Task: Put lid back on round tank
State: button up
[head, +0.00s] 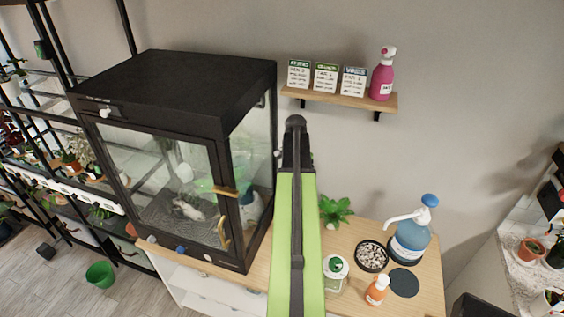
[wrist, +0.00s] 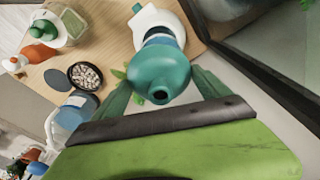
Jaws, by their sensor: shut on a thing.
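In the wrist view my gripper (wrist: 163,82) has a green finger on each side of the teal top of a white bottle (wrist: 145,22) with a blue label, and is shut on it. In the head view my arm hides the gripper. A round black tub of pale pebbles (head: 371,256) stands open on the wooden top; it also shows in the wrist view (wrist: 85,76). A flat dark disc (head: 405,282), which looks like its lid, lies beside it. I cannot tell for sure which thing is the round tank.
A tall black-framed glass terrarium (head: 150,150) stands left of my arm. A blue pump jug (head: 408,243), an orange spray bottle (head: 376,291), a clear container (head: 335,275) and a green plant (head: 335,208) crowd the wooden top (head: 425,290). A shelf (head: 340,98) hangs above.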

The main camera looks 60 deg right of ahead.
jog(key=shift+w+d+r, duration=0.1)
jog(key=shift+w+d, duration=0.1)
jog(key=shift+w, duration=0.05)
jog(key=shift+s, duration=0.15)
jog(key=shift+w+f+b, duration=0.2)
jog(key=shift+f+b, duration=0.4)
jog(key=shift+b, duration=0.05)
notch_tip(320, 180, down, 5)
jog(key=b, duration=0.5)
jog(key=shift+f, duration=0.1)
jog(key=shift+a+f+b, duration=0.1)
jog(key=shift+f+b, duration=0.05)
jog(key=shift+b, duration=0.15)
dwell(0.7)
jog(key=o, duration=1.2)
jog(key=shift+c, duration=0.2)
